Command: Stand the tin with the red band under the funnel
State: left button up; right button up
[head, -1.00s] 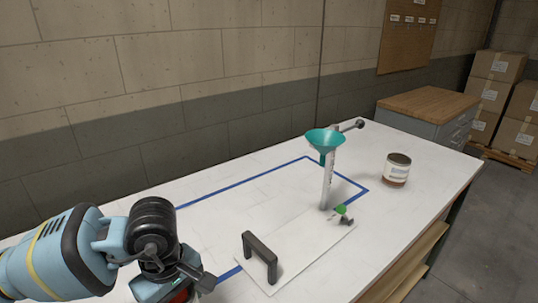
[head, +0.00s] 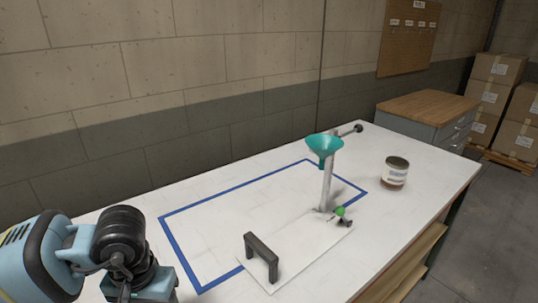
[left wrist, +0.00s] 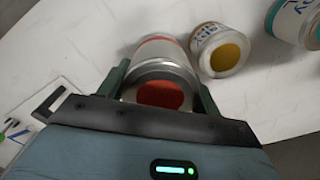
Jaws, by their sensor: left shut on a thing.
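The tin with the red band (left wrist: 158,88) shows in the left wrist view, its lid with a red centre facing the camera. My left gripper (left wrist: 165,92) is shut on it, one finger on each side. Whether the tin touches the surface below, I cannot tell. In the head view my left arm is at the lower left and its fingers and the tin are out of frame. The teal funnel (head: 324,146) is held on an upright post (head: 326,185) towards the right of the white table. The space under the funnel looks empty. My right gripper is not in view.
A brown-banded tin (head: 394,173) stands right of the funnel. The wrist view shows a yellow-lidded tin (left wrist: 221,50) and a teal tin (left wrist: 295,22).

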aim_at(314, 231)
jog(key=i+l+u, duration=0.1)
jog(key=l, duration=0.5)
jog(key=i+l, duration=0.1)
jog(key=l, duration=0.5)
jog(key=i+l+u, duration=0.15)
jog(key=l, duration=0.45)
jog(key=i+l, duration=0.2)
jog(key=i, duration=0.25)
